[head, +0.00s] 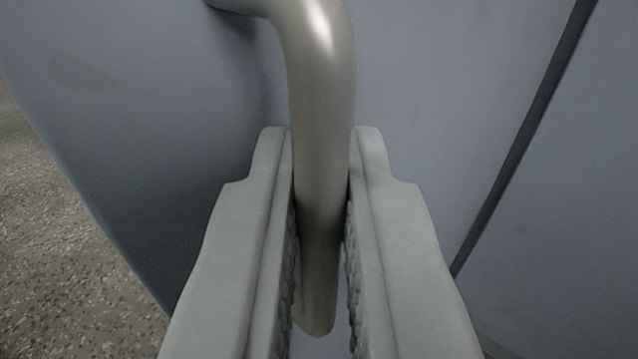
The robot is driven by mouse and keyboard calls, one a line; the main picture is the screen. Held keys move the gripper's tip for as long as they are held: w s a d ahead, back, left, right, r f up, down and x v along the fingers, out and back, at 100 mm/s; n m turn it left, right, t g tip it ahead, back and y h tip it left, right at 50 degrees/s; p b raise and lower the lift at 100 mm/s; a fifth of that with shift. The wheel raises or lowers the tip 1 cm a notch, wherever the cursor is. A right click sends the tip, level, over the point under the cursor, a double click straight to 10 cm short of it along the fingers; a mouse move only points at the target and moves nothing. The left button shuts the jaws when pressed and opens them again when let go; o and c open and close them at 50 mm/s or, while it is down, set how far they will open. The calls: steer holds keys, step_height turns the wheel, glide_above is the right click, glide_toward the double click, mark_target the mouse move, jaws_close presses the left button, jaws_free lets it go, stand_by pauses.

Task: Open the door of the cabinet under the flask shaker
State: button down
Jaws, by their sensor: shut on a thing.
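A metal bar handle (322,70) stands out from a blue-grey cabinet door (420,90) in the head view. The handle bends toward the door at the top and runs down through the middle of the picture. My gripper (321,155) is shut on the handle, with one grey finger on each side of it. The fingers hide part of the door behind. A dark gap (525,135) runs down along the door's right side, at a slant in the picture. The flask shaker is not in view.
Another blue-grey panel (570,180) lies right of the dark gap. A speckled floor (50,230) shows at the left, beyond the door's slanting lower-left edge. No loose objects show on the visible floor.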

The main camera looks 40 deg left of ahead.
steer(key=shift+d, duration=0.9)
steer(key=c, duration=1.9)
jaws_free()
steer(key=shift+s, duration=0.1)
steer(key=v, duration=1.7)
steer(key=shift+d, duration=0.1)
